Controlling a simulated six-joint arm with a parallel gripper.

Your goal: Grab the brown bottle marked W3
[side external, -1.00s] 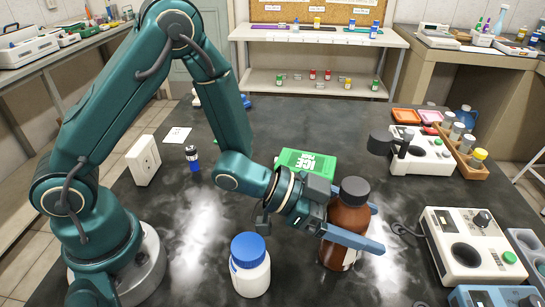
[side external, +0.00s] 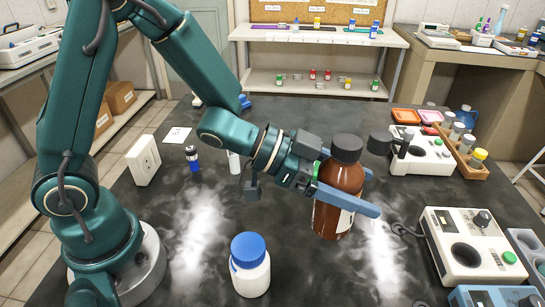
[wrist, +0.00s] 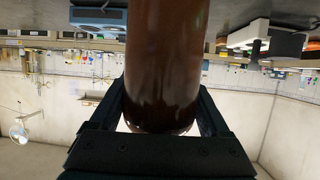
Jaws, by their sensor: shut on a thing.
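A brown bottle (side external: 336,190) with a dark cap and a pale label is upright between the blue fingers of my gripper (side external: 345,187) in the side external view. My gripper is shut on it. The bottle looks to be held above the dark bench. In the wrist view, the brown bottle (wrist: 166,65) fills the middle, between the two dark fingers (wrist: 163,110). The mark on its label cannot be read.
A white bottle with a blue lid (side external: 250,265) stands in front of the arm. A white device (side external: 472,245) is at the right, with another device (side external: 420,153) and a wooden vial rack (side external: 463,155) behind.

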